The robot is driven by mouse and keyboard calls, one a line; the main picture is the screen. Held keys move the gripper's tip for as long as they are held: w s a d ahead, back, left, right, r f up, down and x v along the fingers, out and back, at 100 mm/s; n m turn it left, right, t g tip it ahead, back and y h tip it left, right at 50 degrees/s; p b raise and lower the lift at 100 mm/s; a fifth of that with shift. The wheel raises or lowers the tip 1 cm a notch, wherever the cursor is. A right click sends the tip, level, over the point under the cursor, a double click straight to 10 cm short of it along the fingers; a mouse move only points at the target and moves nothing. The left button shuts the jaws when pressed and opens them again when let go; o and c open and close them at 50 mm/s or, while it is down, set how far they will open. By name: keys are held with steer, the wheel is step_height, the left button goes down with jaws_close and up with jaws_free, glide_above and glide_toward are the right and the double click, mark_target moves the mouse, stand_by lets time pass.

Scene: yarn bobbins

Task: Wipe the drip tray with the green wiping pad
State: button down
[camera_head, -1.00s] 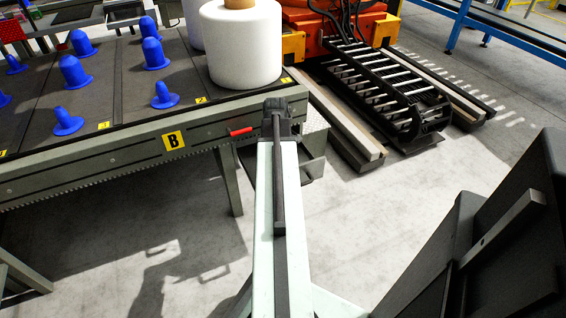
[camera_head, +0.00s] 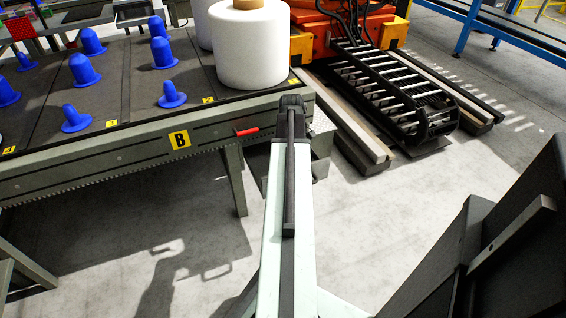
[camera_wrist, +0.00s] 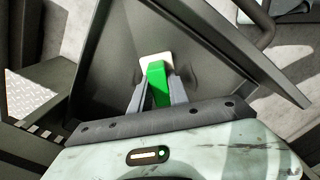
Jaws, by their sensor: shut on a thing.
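The green wiping pad (camera_wrist: 158,84) is between the two grey fingers of my gripper (camera_wrist: 157,92) in the wrist view. A white part (camera_wrist: 155,61) shows at its far end. My gripper is shut on the pad. Beyond it is the dark drip tray (camera_wrist: 205,40) with a raised edge along its right side. The pad's end is over the tray's surface; I cannot tell if it touches. In the head view my arm hides the gripper and pad, and only dark edges of the tray (camera_head: 258,163) show beside the arm.
Table B (camera_head: 120,155) with several blue bobbin cones (camera_head: 85,70) and white yarn bobbins (camera_head: 250,45) stands left of my arm. A red handle (camera_head: 247,132) sticks out at its corner. An orange machine with a black rack (camera_head: 395,90) stands behind right. Open floor lies at front.

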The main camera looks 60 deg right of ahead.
steer(key=shift+s+d, duration=0.35)
steer(key=shift+d, duration=0.15)
steer(key=shift+f, duration=0.15)
steer(key=shift+w+a, duration=0.75)
steer(key=shift+a, duration=0.3)
steer(key=shift+w+a, duration=0.75)
steer(key=shift+a, duration=0.3)
steer(key=shift+w+d, duration=0.5)
steer(key=shift+w, duration=0.15)
steer(key=shift+s+d, duration=0.8)
steer(key=shift+d, duration=0.25)
steer(key=shift+s+d, duration=0.75)
steer(key=shift+d, duration=0.25)
steer(key=shift+a+b, duration=0.1)
steer(key=shift+b, duration=0.2)
